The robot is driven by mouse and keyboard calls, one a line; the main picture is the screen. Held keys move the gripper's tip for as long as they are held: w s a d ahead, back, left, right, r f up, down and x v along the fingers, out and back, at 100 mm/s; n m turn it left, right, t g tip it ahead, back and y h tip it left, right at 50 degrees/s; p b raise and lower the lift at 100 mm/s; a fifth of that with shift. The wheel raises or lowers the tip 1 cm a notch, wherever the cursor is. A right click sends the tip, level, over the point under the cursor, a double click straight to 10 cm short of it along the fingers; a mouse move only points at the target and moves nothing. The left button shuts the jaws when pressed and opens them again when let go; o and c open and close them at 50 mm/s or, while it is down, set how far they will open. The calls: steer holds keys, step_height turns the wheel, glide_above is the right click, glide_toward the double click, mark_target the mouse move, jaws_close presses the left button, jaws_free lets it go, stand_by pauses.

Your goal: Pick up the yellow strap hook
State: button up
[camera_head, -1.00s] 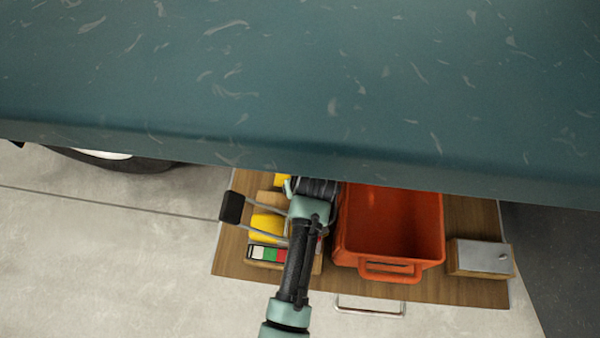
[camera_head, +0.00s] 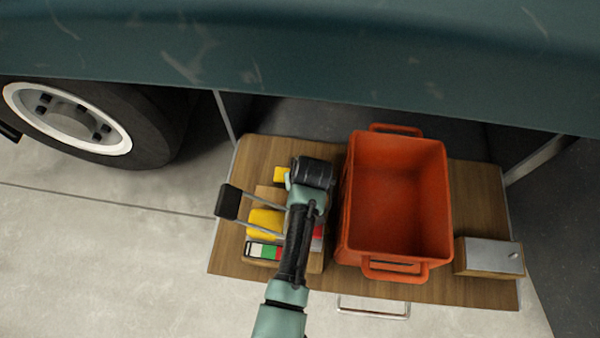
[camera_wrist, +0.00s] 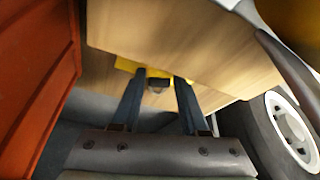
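A yellow piece, which looks like the strap hook (camera_wrist: 157,74), shows at the fingertips in the wrist view, with a small dark part just below it. My gripper (camera_wrist: 161,79) has its two dark fingers apart, overlapping the yellow piece in the picture; I cannot tell whether they touch it. In the head view a small yellow piece (camera_head: 280,174) shows left of my dark wrist, partly hidden by it, and my fingertips are hidden there. A larger yellow item (camera_head: 265,222) lies nearer, in a wooden tray (camera_head: 314,263) partly covered by my arm.
An orange crate (camera_head: 362,220) stands on the wooden drawer (camera_head: 226,232) right of my arm. A small box with a grey lid (camera_head: 488,257) sits at the right. The truck body (camera_head: 300,55) overhangs the drawer. A wheel (camera_head: 150,130) stands at left; the floor in front is clear.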

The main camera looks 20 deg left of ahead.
jaws_close()
steer(key=shift+w+a+r, duration=0.2)
steer(key=shift+a+r, duration=0.05)
steer(key=shift+r, duration=0.15)
steer(key=w+a+r+p, duration=0.1)
steer(key=w+a+r, duration=0.6)
steer(key=a, duration=0.4)
steer(key=shift+w, duration=0.25)
